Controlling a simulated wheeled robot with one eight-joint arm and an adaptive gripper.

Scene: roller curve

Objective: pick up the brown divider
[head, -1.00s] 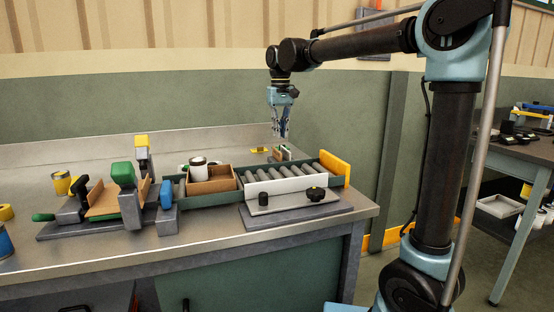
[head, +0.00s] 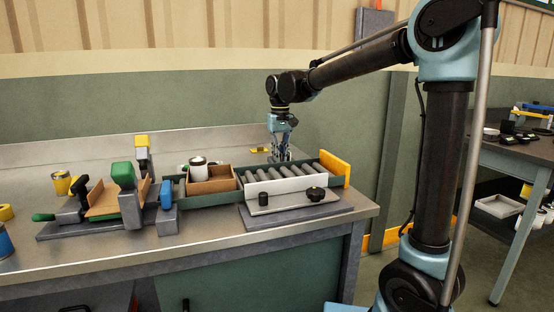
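My gripper (head: 280,157) points straight down at the far side of the roller conveyor (head: 290,177), right behind the rollers. It covers the spot where small upright brown, white and green pieces stood. I cannot make out the brown divider there now; it is hidden behind or between the fingers. The fingers are small and dark in this view, so I cannot tell whether they are open or shut, or touching anything.
An open brown box (head: 212,187) with a can (head: 198,169) stands left of the rollers. A yellow end stop (head: 335,168) is to the right. A clamp fixture (head: 122,197) with a brown board stands at left.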

